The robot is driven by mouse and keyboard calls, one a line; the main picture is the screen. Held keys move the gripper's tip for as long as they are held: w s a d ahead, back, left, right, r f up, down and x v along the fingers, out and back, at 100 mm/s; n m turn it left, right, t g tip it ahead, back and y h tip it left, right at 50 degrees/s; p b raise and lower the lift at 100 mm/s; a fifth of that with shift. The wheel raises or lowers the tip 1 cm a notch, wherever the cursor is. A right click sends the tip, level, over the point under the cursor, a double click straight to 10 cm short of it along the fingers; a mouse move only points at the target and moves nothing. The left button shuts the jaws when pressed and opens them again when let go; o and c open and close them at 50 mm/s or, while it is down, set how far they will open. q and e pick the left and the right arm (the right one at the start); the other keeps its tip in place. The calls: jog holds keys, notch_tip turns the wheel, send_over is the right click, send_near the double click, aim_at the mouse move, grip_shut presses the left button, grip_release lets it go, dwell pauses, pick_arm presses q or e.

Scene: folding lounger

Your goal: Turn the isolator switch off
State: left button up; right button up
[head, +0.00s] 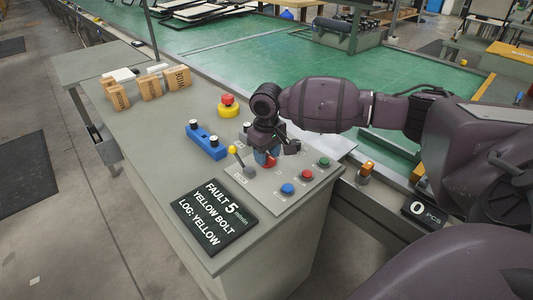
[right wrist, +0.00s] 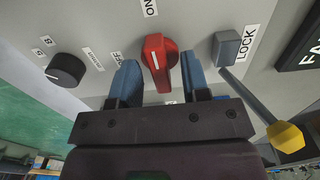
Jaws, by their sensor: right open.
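The red isolator switch (right wrist: 157,66) sits on the grey panel, its white mark and long axis lined up roughly with the ON label (right wrist: 150,7). The OFF label (right wrist: 115,59) is left of it, partly covered by a finger. My right gripper (right wrist: 160,64) is open, one blue finger on each side of the switch with a visible gap to each. In the head view, my right gripper (head: 266,156) points down over the panel and the red switch (head: 270,162) partly shows beside its fingers. The left gripper is not in view.
A yellow-tipped lever (head: 233,150) by the LOCK label (right wrist: 245,44) stands close beside the switch. A black selector knob (right wrist: 66,70) is on the other side. Blue, red and green buttons (head: 306,175), a blue two-button box (head: 206,142) and an emergency stop (head: 228,106) are nearby.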

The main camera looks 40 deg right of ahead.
grip_shut()
